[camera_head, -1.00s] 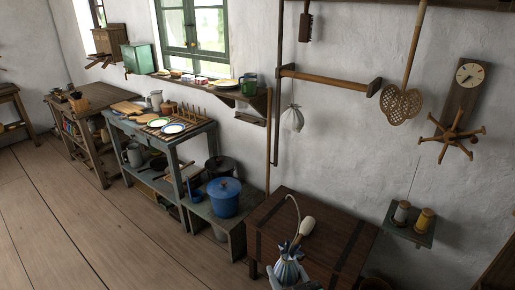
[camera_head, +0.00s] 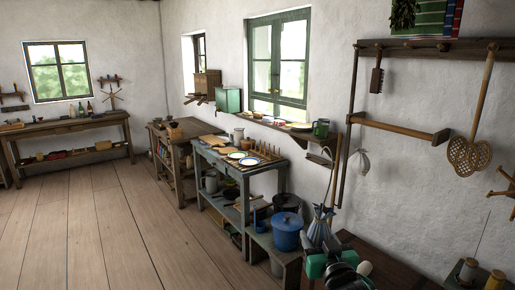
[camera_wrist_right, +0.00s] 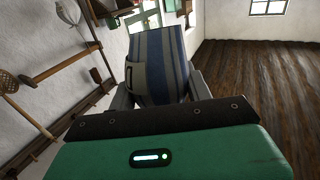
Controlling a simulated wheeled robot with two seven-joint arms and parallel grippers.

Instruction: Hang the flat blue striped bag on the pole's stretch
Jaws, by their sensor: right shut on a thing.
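The blue striped bag (camera_head: 319,231) is in my right gripper (camera_head: 326,245), near the bottom centre of the head view. Its thin cord rises above it in a curve. In the right wrist view the striped cloth (camera_wrist_right: 160,62) fills the space between the fingers of my right gripper (camera_wrist_right: 155,92), which is shut on it. The wooden pole (camera_head: 393,129) runs level along the wall, right of and above the bag, with an end block at its right. It also shows in the wrist view (camera_wrist_right: 62,67). The bag is apart from the pole. My left gripper is not in view.
A small white bag (camera_head: 361,162) hangs by the pole's left end. A woven beater (camera_head: 468,155) hangs to its right. A dark chest (camera_head: 385,262) stands below the pole. A blue pot (camera_head: 287,232) sits left of my gripper. The floor at left is clear.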

